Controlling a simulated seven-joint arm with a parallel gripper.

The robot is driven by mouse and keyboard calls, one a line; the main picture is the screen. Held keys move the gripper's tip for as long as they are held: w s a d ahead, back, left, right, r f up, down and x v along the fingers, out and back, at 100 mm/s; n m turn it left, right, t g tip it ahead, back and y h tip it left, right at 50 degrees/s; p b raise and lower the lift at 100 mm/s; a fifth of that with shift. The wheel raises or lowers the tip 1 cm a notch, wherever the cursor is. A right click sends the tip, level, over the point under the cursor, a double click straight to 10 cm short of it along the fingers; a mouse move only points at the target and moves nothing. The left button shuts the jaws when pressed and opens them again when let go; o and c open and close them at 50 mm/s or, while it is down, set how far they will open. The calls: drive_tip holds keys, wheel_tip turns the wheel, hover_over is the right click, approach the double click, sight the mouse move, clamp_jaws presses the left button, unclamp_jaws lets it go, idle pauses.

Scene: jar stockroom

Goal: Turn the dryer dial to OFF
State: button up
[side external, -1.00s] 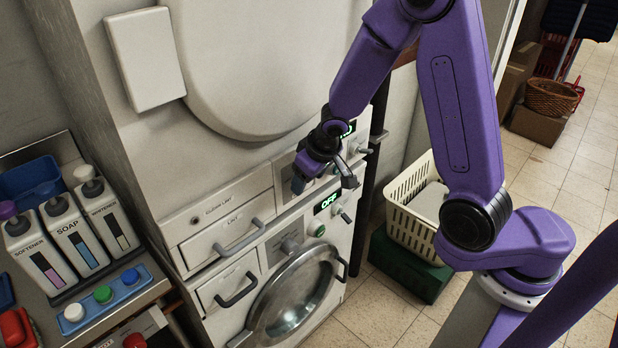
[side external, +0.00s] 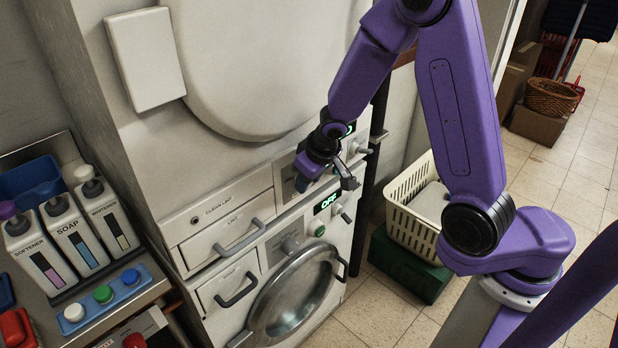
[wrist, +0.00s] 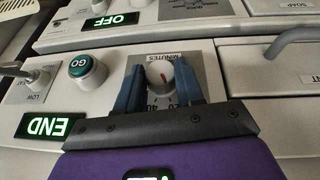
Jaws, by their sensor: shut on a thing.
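The dryer dial (wrist: 158,74), a pale round knob with a red pointer line, sits on a grey plate lettered MINUTES in the wrist view. My gripper (wrist: 158,84) has its blue fingers on either side of the knob and is shut on it. The red line runs roughly up and down in this view. The number it meets is too small to read surely. The display on the same panel (wrist: 44,126) reads END. In the side view my gripper (side external: 325,177) is at the upper panel and hides the dial.
A round GO button (wrist: 88,70) and a LOW knob (wrist: 38,76) are beside the dial. The machine below has an OFF display (side external: 327,202) and a round door (side external: 290,295). Lint drawer handles (side external: 240,238) stick out to the left. A cream basket (side external: 410,205) stands at right.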

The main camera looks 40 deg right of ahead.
drive_tip(key=shift+a+n+h, duration=0.2)
drive_tip(key=shift+n+h, duration=0.1)
drive_tip(key=shift+h, duration=0.9)
drive_tip(key=shift+a+f+n+h, duration=0.2)
drive_tip(key=shift+n+h, duration=0.15)
drive_tip(key=shift+h, duration=1.1)
drive_tip(key=shift+a+f+n+h, duration=0.15)
drive_tip(key=shift+n+h, duration=0.2)
drive_tip(key=shift+h, duration=1.1)
drive_tip(key=shift+r+t, duration=0.1)
drive_tip(key=shift+t, duration=0.2)
drive_tip(key=o, duration=1)
drive_tip(key=shift+o, duration=0.2)
drive_tip(key=v, duration=1.7)
drive_tip(key=shift+a+h, duration=0.3)
drive_tip(key=shift+a, duration=0.05)
